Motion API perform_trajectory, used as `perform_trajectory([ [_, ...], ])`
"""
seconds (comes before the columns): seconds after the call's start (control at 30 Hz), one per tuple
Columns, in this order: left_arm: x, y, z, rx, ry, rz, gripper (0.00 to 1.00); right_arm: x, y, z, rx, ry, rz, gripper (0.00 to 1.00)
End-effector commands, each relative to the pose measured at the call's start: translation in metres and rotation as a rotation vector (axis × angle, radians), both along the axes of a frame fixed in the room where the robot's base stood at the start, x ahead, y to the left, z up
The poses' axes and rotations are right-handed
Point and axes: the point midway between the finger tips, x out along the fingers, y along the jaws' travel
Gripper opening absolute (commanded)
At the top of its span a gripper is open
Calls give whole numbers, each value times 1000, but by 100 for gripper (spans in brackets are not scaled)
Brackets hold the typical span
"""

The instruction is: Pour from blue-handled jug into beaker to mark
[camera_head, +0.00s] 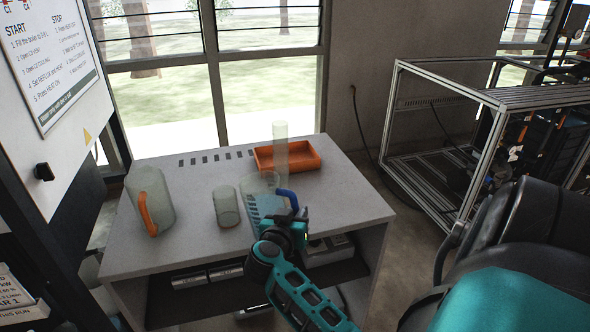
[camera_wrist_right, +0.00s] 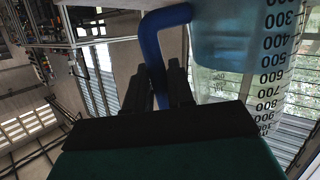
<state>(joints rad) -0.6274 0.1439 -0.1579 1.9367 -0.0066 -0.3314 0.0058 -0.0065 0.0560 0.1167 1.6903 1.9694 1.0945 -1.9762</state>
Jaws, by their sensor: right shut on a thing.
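The blue-handled jug (camera_head: 262,182) is clear and holds pale blue liquid; it is right of the beaker on the grey-topped bench. My right gripper (camera_head: 291,218) is shut on its blue handle (camera_head: 287,196). In the right wrist view, the jaws (camera_wrist_right: 160,88) close around the blue handle (camera_wrist_right: 152,45), and the jug (camera_wrist_right: 222,78) shows printed marks and blue liquid. I cannot tell whether its base touches the bench. The clear beaker (camera_head: 227,206) stands upright just left of the jug and looks empty; its marks are too small to read. My left gripper is out of view.
A clear jug with an orange handle (camera_head: 163,190) stands on the bench's (camera_head: 190,244) left. A tall clear cylinder (camera_head: 281,138) stands behind the held jug, near an orange tray (camera_head: 309,151). The bench's right side is clear. A metal frame (camera_head: 490,98) is farther right.

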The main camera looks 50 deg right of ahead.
Motion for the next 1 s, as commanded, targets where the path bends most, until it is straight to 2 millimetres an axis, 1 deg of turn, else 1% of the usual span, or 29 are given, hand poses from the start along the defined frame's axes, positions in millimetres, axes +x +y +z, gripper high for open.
perform_trajectory([
  [0.03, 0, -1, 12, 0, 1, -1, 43, 2, 0, 17, -15, 33, 1, 0],
  [0.3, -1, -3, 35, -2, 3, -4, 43, 4, 0, 44, -77, 296, 1, 0],
  [0.37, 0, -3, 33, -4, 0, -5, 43, 10, 2, 45, -85, 326, 1, 0],
  [0.87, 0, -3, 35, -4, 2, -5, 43, 47, 11, 84, -155, 619, -1, 0],
  [1.0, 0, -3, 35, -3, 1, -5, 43, 47, 11, 83, -157, 632, 0, 0],
])
